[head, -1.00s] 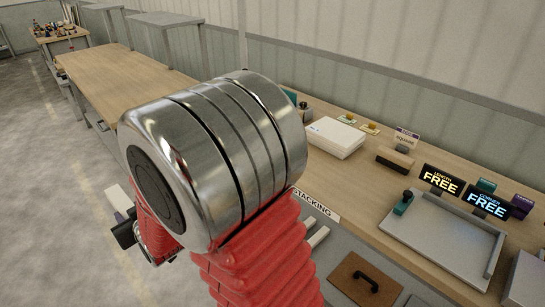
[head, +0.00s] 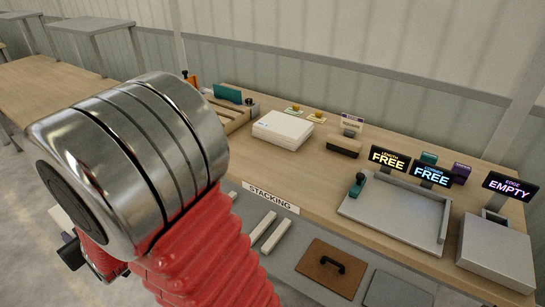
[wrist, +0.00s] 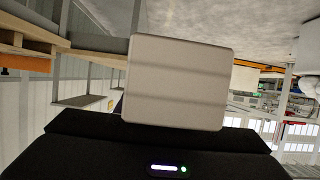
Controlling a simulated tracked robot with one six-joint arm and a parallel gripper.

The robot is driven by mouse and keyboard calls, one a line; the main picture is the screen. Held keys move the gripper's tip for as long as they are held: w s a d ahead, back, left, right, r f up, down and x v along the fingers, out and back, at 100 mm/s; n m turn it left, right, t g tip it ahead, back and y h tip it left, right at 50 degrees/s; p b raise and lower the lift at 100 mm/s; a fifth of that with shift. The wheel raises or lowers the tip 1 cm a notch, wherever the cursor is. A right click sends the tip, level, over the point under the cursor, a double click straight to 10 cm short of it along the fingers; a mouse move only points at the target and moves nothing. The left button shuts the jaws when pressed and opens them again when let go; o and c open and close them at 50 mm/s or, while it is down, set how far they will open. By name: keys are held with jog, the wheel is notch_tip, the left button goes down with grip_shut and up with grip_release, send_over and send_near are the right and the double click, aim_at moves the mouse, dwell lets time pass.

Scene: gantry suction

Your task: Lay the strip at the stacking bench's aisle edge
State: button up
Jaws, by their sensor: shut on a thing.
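My gripper (wrist: 160,133) is shut on a pale grey flat piece (wrist: 177,82) in the wrist view. It shows as a rounded rectangle, and I cannot tell its length. In the head view my gripper (head: 72,256) is mostly hidden behind my arm at the lower left, with a bit of the pale piece beside it. The stacking bench (head: 240,163) has a wooden top and a STACKING label (head: 270,198) on its front edge. The held piece appears apart from the bench, on the aisle side. An EDGE sign (head: 510,187) at the bench's right reads EMPTY.
A grey box (head: 495,252) stands at the right. Bare wood lies behind the front edge. Pale bars (head: 270,230) lie below the label.

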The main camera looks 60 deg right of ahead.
jog(key=s+d+m+g+h, duration=0.2)
jog(key=s+d+m+h, duration=0.15)
jog(key=d, duration=0.85)
jog(key=s+d+m+g+h, duration=0.1)
jog(key=s+d+m+h, duration=0.2)
jog(key=d, duration=0.9)
jog(key=s+d+m+g+h, duration=0.25)
jog(key=s+d, duration=0.25)
jog(key=d, duration=0.8)
jog(key=m+g+h, duration=0.3)
jog(key=m+g, duration=0.6)
send_over(325, 183)
notch_tip(325, 183, down, 2)
jog(key=shift+s+f, duration=0.1)
jog(key=shift+f, duration=2.9)
jog(key=shift+f, duration=0.5)
